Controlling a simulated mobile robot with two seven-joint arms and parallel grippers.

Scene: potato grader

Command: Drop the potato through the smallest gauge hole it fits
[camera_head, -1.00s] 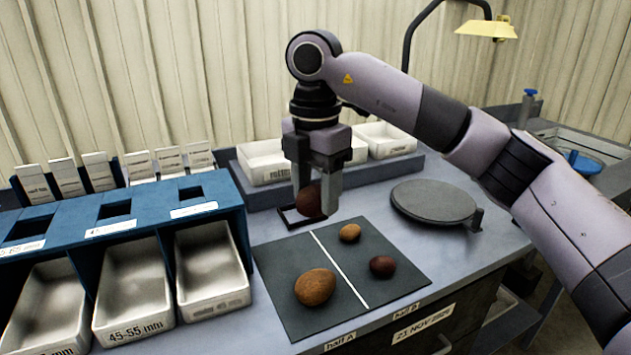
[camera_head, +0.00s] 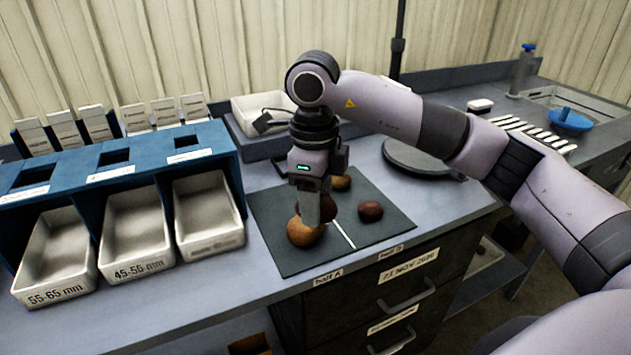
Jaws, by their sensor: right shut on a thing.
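My right gripper (camera_head: 318,212) is over the dark mat (camera_head: 285,262), pointing down and shut on a dark red potato (camera_head: 328,208), which is mostly hidden by the fingers. A larger brown potato (camera_head: 304,233) lies on the left half of the mat, just in front of the fingers; I cannot tell if they touch. The blue gauge stand (camera_head: 218,147) at left has several square holes, including the smallest-looking hole (camera_head: 187,141). My left gripper is not in view.
White bins stand under the gauge holes, one labelled 55-65 mm (camera_head: 60,285) and one 45-55 mm (camera_head: 140,262), with a third bin (camera_head: 212,240) nearest the mat. A round dark plate (camera_head: 405,158) lies behind the mat. A white tray (camera_head: 245,108) stands at the back.

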